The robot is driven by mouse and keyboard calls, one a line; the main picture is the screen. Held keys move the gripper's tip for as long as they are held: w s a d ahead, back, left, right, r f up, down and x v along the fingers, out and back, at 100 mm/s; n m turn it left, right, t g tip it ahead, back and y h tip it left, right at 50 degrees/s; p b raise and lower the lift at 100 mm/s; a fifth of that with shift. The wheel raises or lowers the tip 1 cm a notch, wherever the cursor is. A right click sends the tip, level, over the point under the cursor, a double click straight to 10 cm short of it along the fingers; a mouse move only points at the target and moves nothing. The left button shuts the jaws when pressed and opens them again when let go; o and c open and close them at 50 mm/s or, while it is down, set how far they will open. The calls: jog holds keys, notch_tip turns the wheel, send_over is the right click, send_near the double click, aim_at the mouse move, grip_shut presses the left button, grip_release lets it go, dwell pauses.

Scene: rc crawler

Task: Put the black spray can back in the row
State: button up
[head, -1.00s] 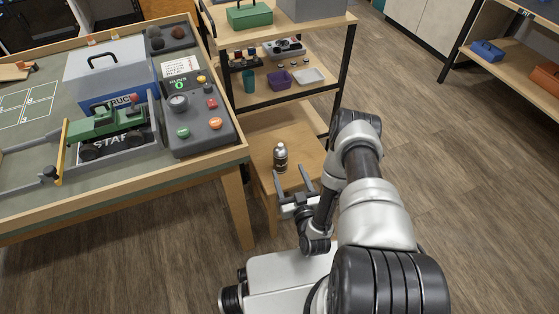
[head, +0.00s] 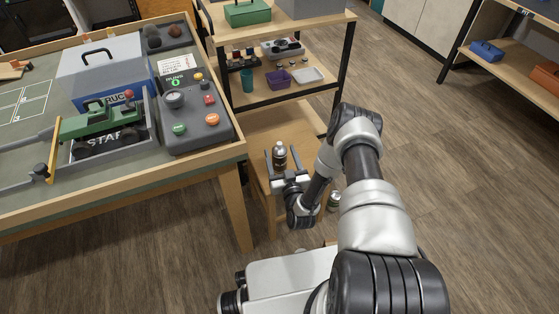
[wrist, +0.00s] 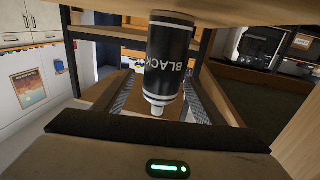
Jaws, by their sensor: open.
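The black spray can (head: 280,156) stands upright on the low wooden stool or step beside the workbench. My gripper (head: 282,152) is open, with one finger on each side of the can. In the wrist view the can (wrist: 168,60), lettered "BLACK", appears inverted between the two spread fingers (wrist: 160,95). I cannot tell whether either finger touches it.
The workbench (head: 215,165) with a green crawler (head: 90,125) and a control panel (head: 195,125) is to the left. A second can (head: 334,201) shows low beside my arm, partly hidden. The shelf rack (head: 290,90) holds a teal cup and trays. Open floor lies to the right.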

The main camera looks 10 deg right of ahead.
jog(key=w, duration=0.2)
jog(key=w+b, duration=0.1)
jog(key=w, duration=0.2)
jog(key=shift+a+r, duration=0.15)
jog(key=shift+a, duration=0.05)
jog(key=shift+s, duration=0.1)
jog(key=c, duration=1.4)
jog(key=shift+o, duration=0.2)
jog(key=s+r+p, duration=0.2)
jog(key=s+r, duration=0.4)
jog(key=r, duration=0.8)
jog(key=s+r+p, duration=0.1)
jog(key=s+r, duration=0.4)
jog(key=r, duration=0.8)
notch_tip(320, 180, up, 25)
jog(key=p, duration=2.4)
jog(key=shift+s+f+h+p, duration=0.15)
jog(key=shift+f+h+p, duration=0.05)
jog(key=shift+h+p, duration=0.15)
